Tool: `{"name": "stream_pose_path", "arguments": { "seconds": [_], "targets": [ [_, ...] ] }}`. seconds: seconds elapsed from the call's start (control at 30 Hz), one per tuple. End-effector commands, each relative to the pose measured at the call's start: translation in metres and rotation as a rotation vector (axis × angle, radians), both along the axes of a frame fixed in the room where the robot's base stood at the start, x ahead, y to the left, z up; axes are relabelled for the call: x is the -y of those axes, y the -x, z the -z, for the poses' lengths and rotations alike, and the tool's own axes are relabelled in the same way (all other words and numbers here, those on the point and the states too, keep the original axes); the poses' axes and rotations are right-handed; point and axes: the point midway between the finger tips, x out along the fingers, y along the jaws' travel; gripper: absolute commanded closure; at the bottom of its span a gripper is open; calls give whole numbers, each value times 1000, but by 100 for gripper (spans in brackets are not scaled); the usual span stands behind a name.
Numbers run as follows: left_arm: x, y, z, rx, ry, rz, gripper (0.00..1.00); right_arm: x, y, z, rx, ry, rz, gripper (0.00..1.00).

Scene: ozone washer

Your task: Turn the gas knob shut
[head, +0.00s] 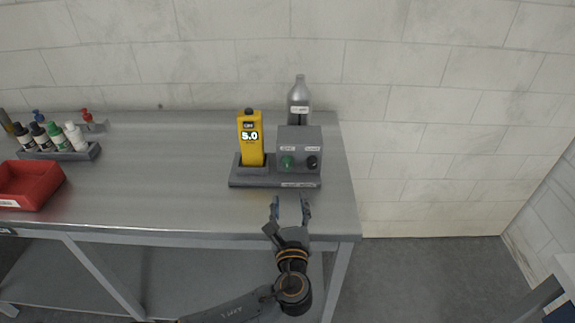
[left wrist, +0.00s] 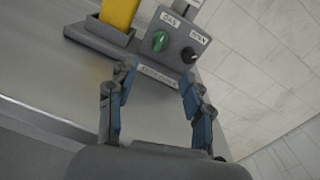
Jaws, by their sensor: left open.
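A grey control box (head: 299,148) with two knobs stands on a dark base on the table. Its green knob (head: 287,161), on the left, sits under a label that reads like "GAS" in the left wrist view (left wrist: 160,41). A black knob (head: 312,162) is on the right, and it also shows in the left wrist view (left wrist: 188,55). My left gripper (head: 290,203) is open and empty, in front of the box and apart from both knobs. Its two blue-padded fingers show in the left wrist view (left wrist: 158,100). My right gripper is in neither view.
A yellow meter (head: 250,138) reading 5.0 stands left of the box on the same base. A silver bottle (head: 299,98) stands behind the box. Small bottles (head: 50,137) and a red bin (head: 28,184) are at the far left. The table (head: 150,170) between is clear.

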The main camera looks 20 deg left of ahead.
Motion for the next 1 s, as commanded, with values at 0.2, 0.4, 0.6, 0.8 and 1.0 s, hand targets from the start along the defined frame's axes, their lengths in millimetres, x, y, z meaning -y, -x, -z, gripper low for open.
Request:
{"name": "stream_pose_path", "arguments": {
  "seconds": [0.2, 0.4, 0.6, 0.8, 1.0],
  "targets": [
    [-16, -42, -3, 3, -2, -5, 49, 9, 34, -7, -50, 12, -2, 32],
    [-29, -82, -2, 1, 0, -3, 49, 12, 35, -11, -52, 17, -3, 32],
    [-38, -108, -1, 0, 0, -2, 49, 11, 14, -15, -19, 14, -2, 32],
    [-41, -118, 0, 0, 2, 0, 49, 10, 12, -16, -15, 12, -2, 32],
    [-41, -119, 0, -1, 3, 0, 49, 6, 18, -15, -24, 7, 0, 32]
  ]
}}
